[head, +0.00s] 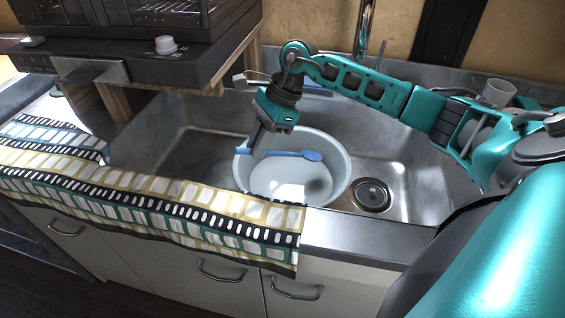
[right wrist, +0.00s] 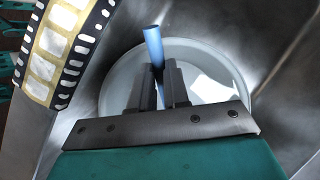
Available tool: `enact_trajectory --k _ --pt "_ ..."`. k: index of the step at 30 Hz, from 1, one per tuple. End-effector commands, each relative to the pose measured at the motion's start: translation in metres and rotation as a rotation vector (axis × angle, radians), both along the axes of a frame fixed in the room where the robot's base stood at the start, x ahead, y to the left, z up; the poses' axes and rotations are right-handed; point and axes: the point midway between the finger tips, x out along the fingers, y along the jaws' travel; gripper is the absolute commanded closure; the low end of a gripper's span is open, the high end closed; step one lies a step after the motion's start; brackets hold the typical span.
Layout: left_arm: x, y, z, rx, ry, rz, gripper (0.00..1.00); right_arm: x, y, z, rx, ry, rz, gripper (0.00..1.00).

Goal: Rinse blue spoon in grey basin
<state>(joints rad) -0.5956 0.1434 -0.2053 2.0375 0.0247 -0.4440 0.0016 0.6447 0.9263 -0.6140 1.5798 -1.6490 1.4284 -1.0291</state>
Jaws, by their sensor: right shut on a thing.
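The blue spoon (head: 312,155) is held level over the grey basin (head: 341,183), its bowl end pointing right in the head view. My right gripper (head: 256,151) is shut on the spoon's handle and reaches down at the basin's left rim. In the right wrist view the handle (right wrist: 153,45) sticks out between the two fingers (right wrist: 160,88), with the round basin (right wrist: 226,68) below. The spoon looks to be inside or just above the basin's opening; its exact height above the basin floor I cannot tell. My left gripper is not in view.
The basin stands in a steel sink with a drain (head: 371,194) to its right. A faucet (head: 365,30) rises behind. A patterned cloth (head: 150,195) drapes over the counter's front edge. A dark oven (head: 150,40) overhangs the left. A cup (head: 498,92) stands at the back right.

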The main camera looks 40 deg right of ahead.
Motion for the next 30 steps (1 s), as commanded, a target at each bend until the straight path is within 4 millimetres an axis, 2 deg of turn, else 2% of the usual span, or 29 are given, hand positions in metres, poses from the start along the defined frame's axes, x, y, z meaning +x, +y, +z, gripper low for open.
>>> enact_trajectory --k 1,21,30 --pt "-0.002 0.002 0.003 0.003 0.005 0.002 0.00 0.000 0.000 0.007 0.000 -0.001 0.000 1.00" --pt "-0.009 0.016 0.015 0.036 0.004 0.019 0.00 0.000 0.000 0.061 0.000 -0.001 0.000 1.00" --pt "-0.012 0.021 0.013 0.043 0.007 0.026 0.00 0.000 0.000 0.070 0.000 -0.001 0.000 1.00"
